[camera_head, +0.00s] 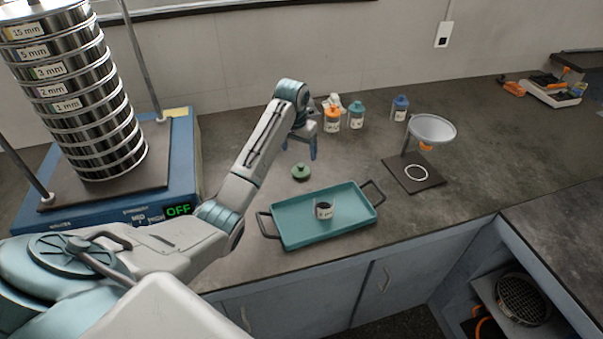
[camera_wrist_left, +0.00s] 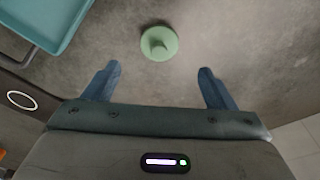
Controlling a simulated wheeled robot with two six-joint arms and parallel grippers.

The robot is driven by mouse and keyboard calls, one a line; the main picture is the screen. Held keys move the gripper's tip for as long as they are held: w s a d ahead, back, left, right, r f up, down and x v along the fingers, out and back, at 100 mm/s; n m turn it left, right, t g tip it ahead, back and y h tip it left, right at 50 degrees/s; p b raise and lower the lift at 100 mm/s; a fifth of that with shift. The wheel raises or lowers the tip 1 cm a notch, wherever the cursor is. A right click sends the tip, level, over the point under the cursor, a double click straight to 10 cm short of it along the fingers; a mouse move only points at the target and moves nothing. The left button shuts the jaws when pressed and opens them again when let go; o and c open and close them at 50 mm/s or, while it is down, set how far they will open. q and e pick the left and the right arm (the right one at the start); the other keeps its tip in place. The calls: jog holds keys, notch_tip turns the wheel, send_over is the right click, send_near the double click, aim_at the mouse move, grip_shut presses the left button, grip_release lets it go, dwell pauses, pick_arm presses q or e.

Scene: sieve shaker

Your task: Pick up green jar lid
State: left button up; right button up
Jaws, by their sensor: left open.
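The green jar lid (camera_head: 301,172) lies on the dark countertop just behind the teal tray, with its knob up. In the left wrist view the lid (camera_wrist_left: 159,43) shows ahead of my fingertips, roughly centred between them and not touching either. My left gripper (camera_head: 299,147) is above the counter, a little behind the lid in the head view, with its fingers pointing down. It is open and empty, and both blue fingers show apart in the left wrist view (camera_wrist_left: 159,72). My right gripper is not in view.
A teal tray (camera_head: 283,240) holds a small open jar (camera_head: 324,209). Lidded jars with orange (camera_head: 332,119), teal (camera_head: 356,115) and blue (camera_head: 400,108) tops stand behind. A funnel stand (camera_head: 413,174) is right; the sieve shaker (camera_head: 182,160) is left.

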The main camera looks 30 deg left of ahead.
aim_at(301, 165)
pick_arm(q)
jog(key=f, duration=0.3)
jog(key=shift+w, duration=0.25)
jog(key=f, duration=0.1)
jog(key=f+p, duration=0.1)
jog(key=f, duration=0.2)
jog(key=shift+w+f+p, duration=0.1)
jog(key=shift+w+p, duration=0.25)
jog(key=shift+p, duration=0.05)
jog(key=shift+w+f, duration=0.1)
jog(key=shift+f, duration=0.35)
jog(key=c, duration=1)
